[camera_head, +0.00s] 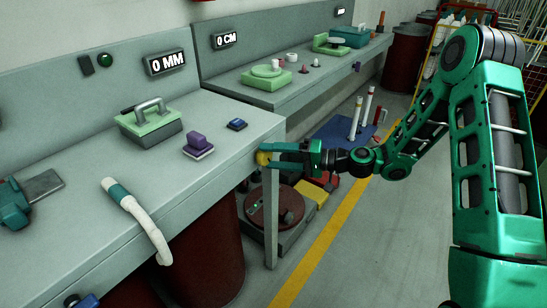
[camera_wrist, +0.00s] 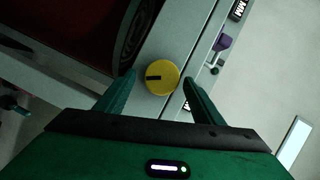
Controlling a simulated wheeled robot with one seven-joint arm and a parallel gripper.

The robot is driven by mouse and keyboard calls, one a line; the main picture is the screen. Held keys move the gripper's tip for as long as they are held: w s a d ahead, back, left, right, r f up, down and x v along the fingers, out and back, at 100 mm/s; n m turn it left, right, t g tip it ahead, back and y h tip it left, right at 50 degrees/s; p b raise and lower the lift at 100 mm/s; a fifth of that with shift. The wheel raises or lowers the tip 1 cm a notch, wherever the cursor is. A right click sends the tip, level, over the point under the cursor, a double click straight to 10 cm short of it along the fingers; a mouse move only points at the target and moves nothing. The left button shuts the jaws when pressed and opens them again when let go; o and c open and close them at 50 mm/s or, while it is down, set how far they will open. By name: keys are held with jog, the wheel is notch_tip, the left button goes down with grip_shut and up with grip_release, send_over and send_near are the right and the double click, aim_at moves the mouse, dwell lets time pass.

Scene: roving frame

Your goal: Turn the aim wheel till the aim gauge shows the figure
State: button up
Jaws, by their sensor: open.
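A round yellow knob (camera_wrist: 162,77) with a black mark on its face sits at the edge of the near bench; it looks like the aim wheel. My gripper (camera_wrist: 159,80) is open, with one finger on each side of the knob and a small gap showing on both sides. The head view shows the knob (camera_head: 263,158) at the bench's front right corner, partly hidden by my gripper (camera_head: 272,157). A display (camera_head: 166,63) above the near bench reads 0 MM. Which one is the aim gauge is not marked.
The near bench (camera_head: 225,165) carries a green block with a handle (camera_head: 150,120), a purple piece (camera_head: 199,145), a blue piece (camera_head: 237,124) and a white hose (camera_head: 138,215). A dark red disc (camera_head: 275,207) sits low beside the bench leg. Floor right of the yellow line is clear.

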jog(key=v, duration=1)
jog(key=shift+d, duration=0.4)
jog(key=s+d+f+g+h, duration=0.2)
jog(key=s+d+g+h, duration=0.1)
jog(key=s+d+h, duration=0.95)
jog(key=s+d+r+m+g+h, duration=0.1)
jog(key=s+d+r+m, duration=0.2)
jog(key=s+d, duration=0.5)
jog(key=s+d+r+m+h, duration=0.2)
jog(key=s+d+r, duration=0.3)
jog(key=s, duration=0.8)
jog(key=d+m, duration=0.1)
jog(key=d, duration=0.2)
jog(key=shift+s+m+g, duration=0.3)
jog(key=shift+s+g, duration=0.1)
